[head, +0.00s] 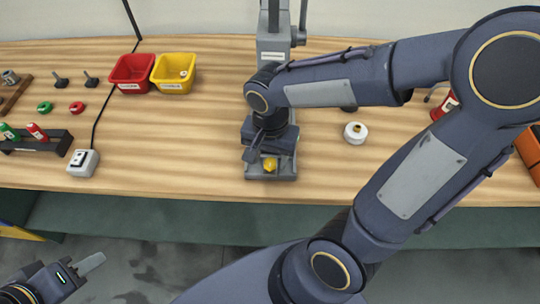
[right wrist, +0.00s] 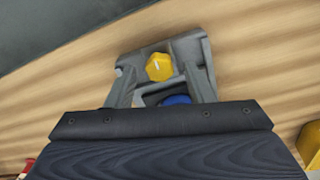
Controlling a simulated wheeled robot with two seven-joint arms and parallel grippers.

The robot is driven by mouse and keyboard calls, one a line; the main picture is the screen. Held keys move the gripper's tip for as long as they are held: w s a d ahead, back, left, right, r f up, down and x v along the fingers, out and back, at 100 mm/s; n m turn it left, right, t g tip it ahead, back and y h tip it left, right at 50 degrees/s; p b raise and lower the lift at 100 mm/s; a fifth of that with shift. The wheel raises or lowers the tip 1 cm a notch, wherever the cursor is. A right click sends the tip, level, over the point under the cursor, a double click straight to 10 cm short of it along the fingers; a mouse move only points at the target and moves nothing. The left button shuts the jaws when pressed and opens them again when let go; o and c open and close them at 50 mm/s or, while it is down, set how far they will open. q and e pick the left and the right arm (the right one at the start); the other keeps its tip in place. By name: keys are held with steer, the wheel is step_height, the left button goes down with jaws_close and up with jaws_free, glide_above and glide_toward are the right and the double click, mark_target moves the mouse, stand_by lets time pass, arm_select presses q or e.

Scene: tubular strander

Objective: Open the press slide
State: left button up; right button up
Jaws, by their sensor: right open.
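The grey press (head: 275,40) stands at the back middle of the bench, its column upright and its base (head: 285,176) near the front edge. A yellow knob (head: 269,165) sits on the base and also shows in the right wrist view (right wrist: 159,67). A blue part (right wrist: 177,100) shows just behind it, partly hidden by my wrist. My right gripper (head: 258,150) points down over the base, its open fingers on either side of the knob's line; contact cannot be told. The slide is not clearly distinguishable behind my arm. My left gripper (head: 90,263) is low at the left, away from the bench.
A red bin (head: 131,68) and a yellow bin (head: 173,86) stand left of the press. A white switch box (head: 82,163) with a black cable lies near the front edge. A white spool (head: 355,133) stands right of the press. Bare wood lies between.

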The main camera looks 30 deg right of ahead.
step_height(320, 180, up, 7)
steer(key=shift+r, duration=0.1)
steer(key=shift+s, duration=0.1)
stand_by(0.6)
steer(key=s+d+n+t+y, duration=0.1)
steer(key=s+n+t+y, duration=0.2)
steer(key=s+n+t, duration=0.2)
steer(key=shift+s+n+t+y, duration=0.3)
steer(key=shift+s+n+y, duration=0.1)
steer(key=shift+s+n, duration=1.1)
